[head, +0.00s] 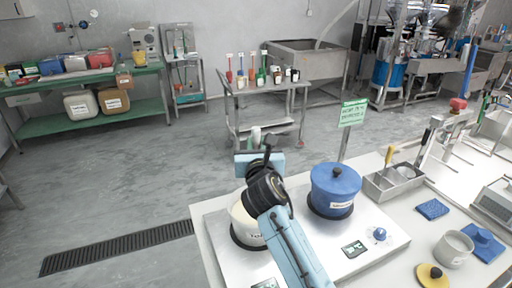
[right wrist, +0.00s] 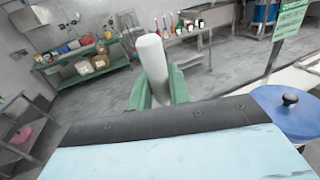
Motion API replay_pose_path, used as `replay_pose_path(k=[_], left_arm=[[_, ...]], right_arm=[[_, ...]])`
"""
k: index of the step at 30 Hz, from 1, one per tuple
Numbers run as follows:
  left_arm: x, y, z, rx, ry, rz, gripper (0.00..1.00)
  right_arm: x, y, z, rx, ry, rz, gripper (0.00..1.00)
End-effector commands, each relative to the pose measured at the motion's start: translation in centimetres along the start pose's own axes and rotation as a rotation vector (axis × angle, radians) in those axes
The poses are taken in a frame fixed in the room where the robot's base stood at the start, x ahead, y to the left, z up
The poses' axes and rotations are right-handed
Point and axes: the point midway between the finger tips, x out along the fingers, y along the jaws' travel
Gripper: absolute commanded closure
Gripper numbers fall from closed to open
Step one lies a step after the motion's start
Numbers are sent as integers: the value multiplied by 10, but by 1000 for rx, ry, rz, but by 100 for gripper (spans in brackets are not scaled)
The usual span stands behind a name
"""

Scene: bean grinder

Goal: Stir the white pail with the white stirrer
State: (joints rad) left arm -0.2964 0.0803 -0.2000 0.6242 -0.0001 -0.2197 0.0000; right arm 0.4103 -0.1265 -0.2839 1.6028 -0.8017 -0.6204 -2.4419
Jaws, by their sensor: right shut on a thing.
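The white pail (head: 243,228) stands on the left side of the metal hot-plate unit, partly hidden behind my right arm. My right gripper (head: 262,140) is above and beyond the pail. In the right wrist view its green fingers (right wrist: 158,92) are shut on the white stirrer (right wrist: 152,60), whose thick rounded end sticks up between them. In the head view only a small white part of the stirrer (head: 256,133) shows; the rest is hidden by the gripper. The inside of the pail is hidden. My left gripper is not in view.
A blue lidded pot (head: 333,190) stands close on the right of the unit (head: 385,248). Behind it are a green sign (head: 353,113) on a post and a metal utensil tray (head: 393,186). A cart (head: 268,88) stands farther back. The floor to the left is clear.

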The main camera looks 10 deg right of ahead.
Motion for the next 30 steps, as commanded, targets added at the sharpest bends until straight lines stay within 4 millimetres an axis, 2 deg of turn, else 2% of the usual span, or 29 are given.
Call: replay_pose_path(k=[1, 21, 30], left_arm=[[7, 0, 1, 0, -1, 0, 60], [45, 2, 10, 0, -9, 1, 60], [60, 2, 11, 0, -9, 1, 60]], right_arm=[[0, 0, -8, 0, -1, 0, 100], [0, 0, -74, -1, -1, 1, 100], [0, 0, -98, -1, -2, 1, 100]])
